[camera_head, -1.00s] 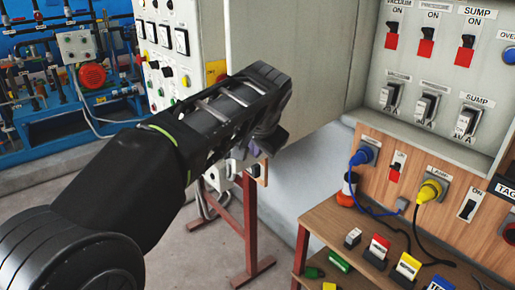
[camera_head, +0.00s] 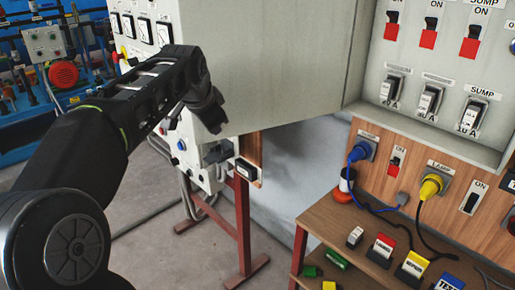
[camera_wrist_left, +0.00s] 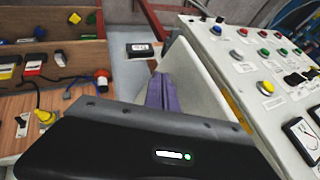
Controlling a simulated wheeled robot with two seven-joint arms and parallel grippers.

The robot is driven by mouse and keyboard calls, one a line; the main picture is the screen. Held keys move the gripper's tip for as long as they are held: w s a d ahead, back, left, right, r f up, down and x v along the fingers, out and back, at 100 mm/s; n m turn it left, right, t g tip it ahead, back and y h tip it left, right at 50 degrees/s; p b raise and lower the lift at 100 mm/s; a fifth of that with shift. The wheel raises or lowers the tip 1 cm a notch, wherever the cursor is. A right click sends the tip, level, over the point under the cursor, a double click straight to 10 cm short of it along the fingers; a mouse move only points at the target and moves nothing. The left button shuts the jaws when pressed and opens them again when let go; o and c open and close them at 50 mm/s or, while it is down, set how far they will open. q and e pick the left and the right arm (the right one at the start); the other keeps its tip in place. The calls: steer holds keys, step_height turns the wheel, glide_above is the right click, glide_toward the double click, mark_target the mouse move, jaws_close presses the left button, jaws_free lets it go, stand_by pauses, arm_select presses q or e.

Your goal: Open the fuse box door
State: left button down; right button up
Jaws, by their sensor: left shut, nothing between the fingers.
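The fuse box (camera_head: 372,120) is at the right of the head view, with its fuses and switches exposed. Its door (camera_head: 270,65) is a plain grey panel standing open to the left of them. In the left wrist view the door (camera_wrist_left: 197,85) shows as a pale slab seen at a steep angle. My left gripper (camera_head: 214,122) is near the door's lower left part, in front of it in the head view. Its purple fingers (camera_wrist_left: 162,92) are closed together, empty, beside the slab; I cannot tell whether they touch it. My right gripper is not in view.
A control panel with meters and buttons (camera_head: 130,22) is left of the door, and also in the left wrist view (camera_wrist_left: 262,62). Below are a red stand (camera_head: 243,225) and a wooden table (camera_head: 325,222) with several coloured blocks. Blue piping equipment stands far left.

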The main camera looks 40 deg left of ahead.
arm_select(q)
steer(key=shift+w+a, duration=0.15)
steer(key=shift+a, duration=0.3)
steer(key=shift+d, duration=0.1)
steer(key=b+v, duration=0.1)
steer(key=v, duration=0.6)
steer(key=shift+s+r, duration=0.25)
